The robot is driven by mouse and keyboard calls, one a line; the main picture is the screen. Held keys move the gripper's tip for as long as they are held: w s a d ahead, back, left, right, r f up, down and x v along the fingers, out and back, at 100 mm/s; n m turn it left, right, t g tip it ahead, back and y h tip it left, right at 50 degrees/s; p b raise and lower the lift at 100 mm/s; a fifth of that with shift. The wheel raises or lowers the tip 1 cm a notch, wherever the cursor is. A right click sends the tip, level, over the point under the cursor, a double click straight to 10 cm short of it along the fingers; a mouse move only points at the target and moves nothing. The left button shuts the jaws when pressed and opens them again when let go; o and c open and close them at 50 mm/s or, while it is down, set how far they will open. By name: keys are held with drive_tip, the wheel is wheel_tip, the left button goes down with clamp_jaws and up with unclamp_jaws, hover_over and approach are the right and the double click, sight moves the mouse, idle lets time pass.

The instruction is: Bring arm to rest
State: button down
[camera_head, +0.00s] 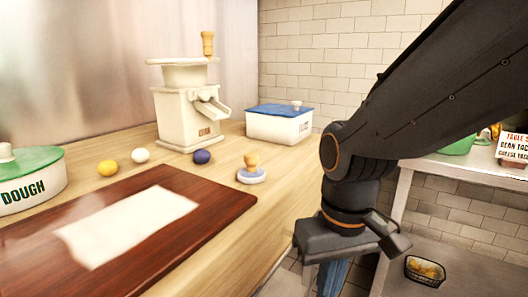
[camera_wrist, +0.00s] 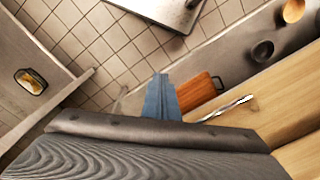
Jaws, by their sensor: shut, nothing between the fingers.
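My arm comes in from the upper right of the head view and bends down at a dark joint. My gripper (camera_head: 331,280) hangs from it, pointing down, just right of the wooden counter's edge. Its blue fingers are partly cut off by the bottom of the head view. In the wrist view the blue fingers of my gripper (camera_wrist: 161,95) are together, with nothing between them, above the tiled floor.
The wooden counter (camera_head: 290,190) holds a dark red board (camera_head: 190,240), a dough tub (camera_head: 30,190), a cream press (camera_head: 190,115), a blue-lidded box (camera_head: 280,122), small balls and a stamp (camera_head: 251,172). A metal shelf (camera_head: 455,178) stands right, with a basket (camera_head: 425,270) below.

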drive_tip(key=d+r+m+p, duration=0.2)
drive_tip(key=d+r+p, duration=0.7)
drive_tip(key=p, duration=0.8)
drive_tip(key=shift+s+r+m+h, duration=0.2)
drive_tip(key=shift+r+m+h, duration=0.15)
drive_tip(key=shift+r, duration=0.2)
